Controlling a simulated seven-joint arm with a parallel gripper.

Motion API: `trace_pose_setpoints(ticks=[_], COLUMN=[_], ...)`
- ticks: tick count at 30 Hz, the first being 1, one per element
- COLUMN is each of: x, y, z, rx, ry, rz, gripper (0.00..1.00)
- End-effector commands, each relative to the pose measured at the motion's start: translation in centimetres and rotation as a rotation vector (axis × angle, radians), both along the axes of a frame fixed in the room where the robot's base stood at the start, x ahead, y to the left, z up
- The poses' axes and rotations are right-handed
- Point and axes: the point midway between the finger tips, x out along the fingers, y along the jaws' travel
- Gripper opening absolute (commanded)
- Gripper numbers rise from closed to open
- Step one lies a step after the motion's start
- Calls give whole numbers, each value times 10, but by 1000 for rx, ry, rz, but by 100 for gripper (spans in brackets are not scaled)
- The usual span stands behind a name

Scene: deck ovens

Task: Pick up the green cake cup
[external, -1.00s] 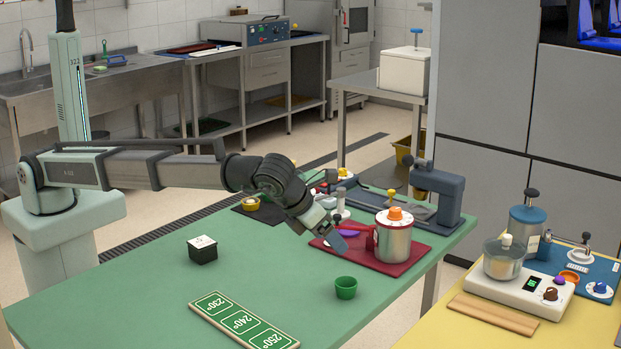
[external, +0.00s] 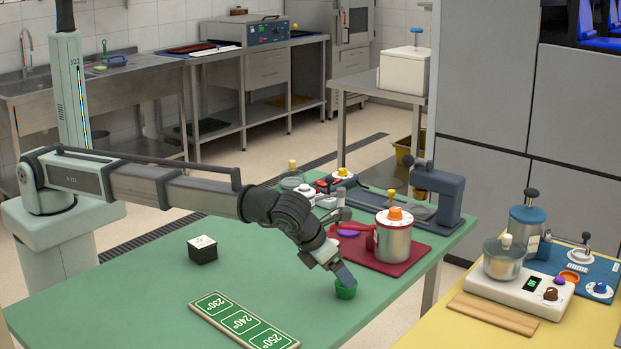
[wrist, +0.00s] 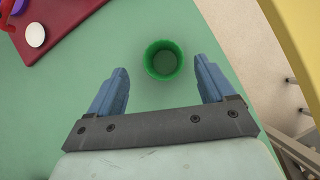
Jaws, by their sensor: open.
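The green cake cup (external: 346,290) stands upright on the green table, near its right-hand edge. In the wrist view the cup (wrist: 163,60) shows from above, empty, just beyond the fingertips and roughly midway between them. My gripper (external: 344,275) is at the cup in the external view, and a finger hides part of the cup's rim. In the wrist view my gripper (wrist: 162,78) is open, with its two blue fingers apart and nothing held between them. Whether a finger touches the cup I cannot tell.
A red mat (external: 415,257) with a silver canister (external: 393,243) lies behind the cup. A black box with a white top (external: 202,249) stands to the left. A temperature board (external: 243,320) lies at the front. The table around the cup is clear.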

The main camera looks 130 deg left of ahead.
Motion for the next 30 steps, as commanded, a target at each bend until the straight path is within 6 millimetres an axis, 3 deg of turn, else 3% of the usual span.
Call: trace_pose_setpoints(ticks=[12, 20, 30], x=[14, 14, 14], y=[20, 22, 22], z=[-39, -42, -42], rx=[0, 0, 0], ry=[1, 0, 0], rz=[1, 0, 0], gripper=[82, 82, 52])
